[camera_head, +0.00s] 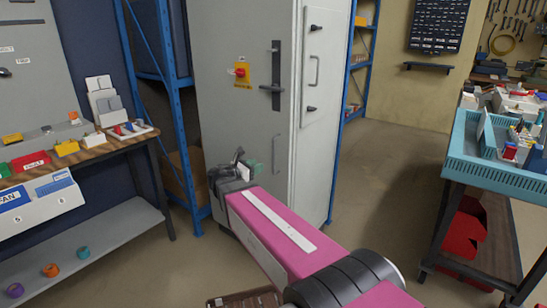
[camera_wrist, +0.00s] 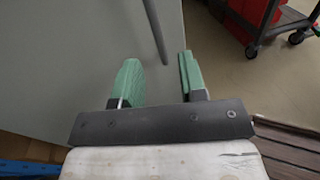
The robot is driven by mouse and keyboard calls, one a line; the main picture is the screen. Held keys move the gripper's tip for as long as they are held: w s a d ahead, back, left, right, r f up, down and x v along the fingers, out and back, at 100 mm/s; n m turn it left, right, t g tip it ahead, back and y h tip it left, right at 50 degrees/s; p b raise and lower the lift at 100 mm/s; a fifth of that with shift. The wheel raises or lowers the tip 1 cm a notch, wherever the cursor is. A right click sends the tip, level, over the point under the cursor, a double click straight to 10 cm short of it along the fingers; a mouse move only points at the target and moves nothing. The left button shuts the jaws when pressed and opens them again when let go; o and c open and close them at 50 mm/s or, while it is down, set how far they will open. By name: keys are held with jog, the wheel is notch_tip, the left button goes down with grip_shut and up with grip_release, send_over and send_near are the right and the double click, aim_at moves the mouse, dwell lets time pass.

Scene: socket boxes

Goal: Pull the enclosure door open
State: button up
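The tall light-grey enclosure (camera_head: 310,135) stands in the middle of the head view. Its door (camera_head: 225,95) carries a red knob on a yellow plate (camera_head: 241,73), a black lever handle (camera_head: 276,75) and a slim grey bar handle (camera_head: 276,152). No clear gap shows at the door's edge. My gripper (camera_head: 246,166) is in front of the lower part of the door, left of the bar handle. In the wrist view, my green fingers (camera_wrist: 160,78) are apart and empty. A grey bar (camera_wrist: 155,30) lies ahead, between the finger lines; contact cannot be told.
A workbench (camera_head: 110,146) with electrical parts stands at the left. A blue rack (camera_head: 175,115) is beside the enclosure. A cart with a teal tray (camera_head: 490,173) stands at the right. The floor (camera_head: 385,170) between enclosure and cart is clear.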

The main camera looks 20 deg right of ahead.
jog(key=r, duration=0.1)
send_over(274, 172)
jog(key=shift+w+n+t+h, duration=0.3)
jog(key=shift+w+n, duration=0.1)
grip_shut()
dwell(0.3)
